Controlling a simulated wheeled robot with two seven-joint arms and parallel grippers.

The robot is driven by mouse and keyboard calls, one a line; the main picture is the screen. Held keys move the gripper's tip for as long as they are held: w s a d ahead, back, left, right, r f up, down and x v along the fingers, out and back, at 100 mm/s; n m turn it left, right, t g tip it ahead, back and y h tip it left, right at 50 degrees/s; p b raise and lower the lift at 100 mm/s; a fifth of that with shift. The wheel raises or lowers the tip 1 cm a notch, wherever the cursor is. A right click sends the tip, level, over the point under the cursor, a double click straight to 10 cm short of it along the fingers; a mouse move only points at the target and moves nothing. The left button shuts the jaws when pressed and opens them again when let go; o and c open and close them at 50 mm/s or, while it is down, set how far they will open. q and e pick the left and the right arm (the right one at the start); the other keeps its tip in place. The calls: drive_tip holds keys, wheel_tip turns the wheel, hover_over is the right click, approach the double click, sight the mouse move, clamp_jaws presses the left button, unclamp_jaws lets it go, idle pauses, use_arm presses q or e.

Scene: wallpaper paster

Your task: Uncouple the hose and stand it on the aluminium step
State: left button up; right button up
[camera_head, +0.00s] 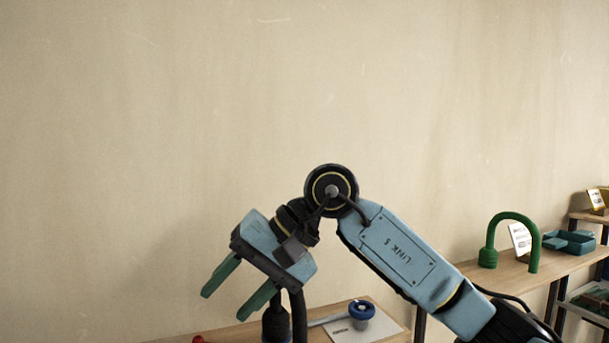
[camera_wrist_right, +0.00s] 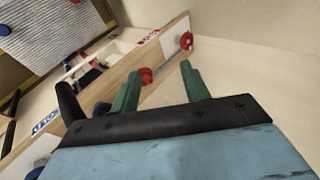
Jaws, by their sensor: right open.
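A black hose (camera_head: 298,318) with a thick dark end stands on the wooden bench, partly hidden behind my right gripper (camera_head: 225,304). In the right wrist view, a black curved piece (camera_wrist_right: 68,100), probably this hose, is beside the gripper's left side. I cannot tell how it is coupled. My right gripper, with green fingers, is open and empty in both views, also in the wrist view (camera_wrist_right: 160,70). A grey ribbed surface with a yellow edge (camera_wrist_right: 50,42), possibly the aluminium step, is at the wrist view's top left. My left gripper is not in view.
A blue knob (camera_head: 361,309) and a white sheet (camera_head: 375,328) are on the bench. Red knobs (camera_wrist_right: 187,40) and a COLD label (camera_wrist_right: 46,120) show along a wooden board. A green bent hose (camera_head: 512,228) and a blue tray (camera_head: 575,241) are on the right shelf. The wall is bare.

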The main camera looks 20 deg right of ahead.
drive_tip(key=w+d+r+n+t+h+p, duration=0.1)
drive_tip(key=w+d+r+t+h+p, duration=0.15)
drive_tip(key=d+r+h, duration=0.55)
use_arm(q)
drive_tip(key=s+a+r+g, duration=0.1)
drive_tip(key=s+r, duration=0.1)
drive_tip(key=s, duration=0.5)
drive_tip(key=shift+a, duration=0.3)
use_arm(e)
drive_tip(key=shift+y, duration=0.9)
drive_tip(key=w+f, duration=0.2)
drive_tip(key=f, duration=0.1)
drive_tip(key=w+f, duration=0.1)
drive_tip(key=f, duration=0.3)
drive_tip(key=w+f, duration=0.2)
drive_tip(key=f, duration=0.1)
drive_tip(key=shift+w+d+f, duration=0.3)
drive_tip(key=shift+w+d, duration=0.05)
use_arm(q)
drive_tip(key=shift+p, duration=0.3)
use_arm(e)
clamp_jaws()
